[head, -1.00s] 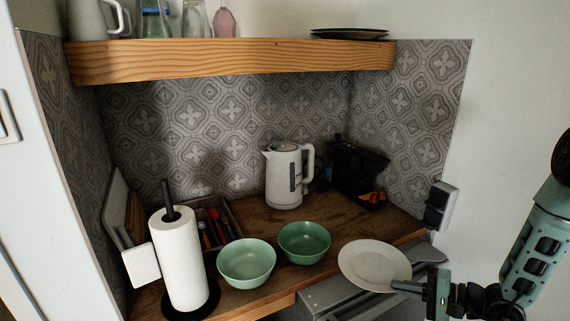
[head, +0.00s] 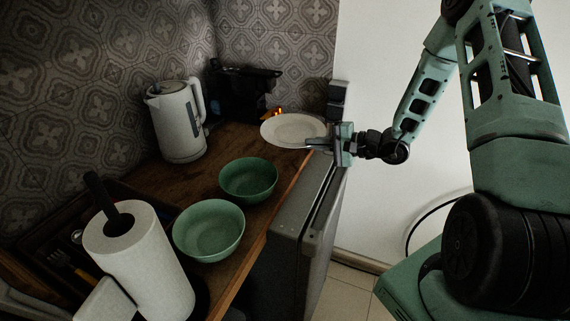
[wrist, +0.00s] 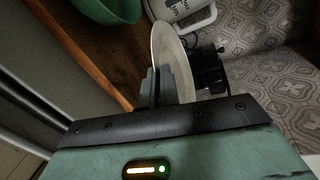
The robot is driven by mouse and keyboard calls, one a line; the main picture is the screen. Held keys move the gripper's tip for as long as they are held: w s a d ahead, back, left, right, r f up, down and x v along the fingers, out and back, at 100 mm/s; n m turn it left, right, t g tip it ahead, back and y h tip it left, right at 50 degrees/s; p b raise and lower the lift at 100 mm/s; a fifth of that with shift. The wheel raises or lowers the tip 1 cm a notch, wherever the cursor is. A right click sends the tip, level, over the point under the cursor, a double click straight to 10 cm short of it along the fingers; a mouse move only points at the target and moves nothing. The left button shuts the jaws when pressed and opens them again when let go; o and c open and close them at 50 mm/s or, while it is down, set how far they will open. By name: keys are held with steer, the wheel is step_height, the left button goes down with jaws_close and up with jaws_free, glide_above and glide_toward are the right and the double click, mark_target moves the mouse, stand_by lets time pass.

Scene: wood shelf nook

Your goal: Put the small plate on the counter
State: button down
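The small plate (head: 290,127) is white and round and lies about level over the right end of the wooden counter (head: 228,136). My gripper (head: 318,144) reaches in from the right and is shut on the plate's near right rim. In the wrist view the plate (wrist: 166,48) shows nearly edge-on, gripped between the fingers (wrist: 160,88). I cannot tell whether its underside touches the counter or hangs just above it.
Two green bowls (head: 209,230) (head: 248,179) stand left of the plate. A white kettle (head: 178,122) and a black appliance (head: 244,93) stand behind. A paper towel roll (head: 140,262) is at front left. A grey appliance (head: 290,232) sits below the counter's front edge.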

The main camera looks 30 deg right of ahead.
steer(key=shift+f+p, duration=1.2)
steer(key=shift+f, duration=3.7)
steer(key=shift+f, duration=0.1)
steer(key=c, duration=2.1)
jaws_free()
steer(key=shift+f, duration=0.1)
steer(key=o, duration=0.5)
steer(key=shift+c, duration=0.2)
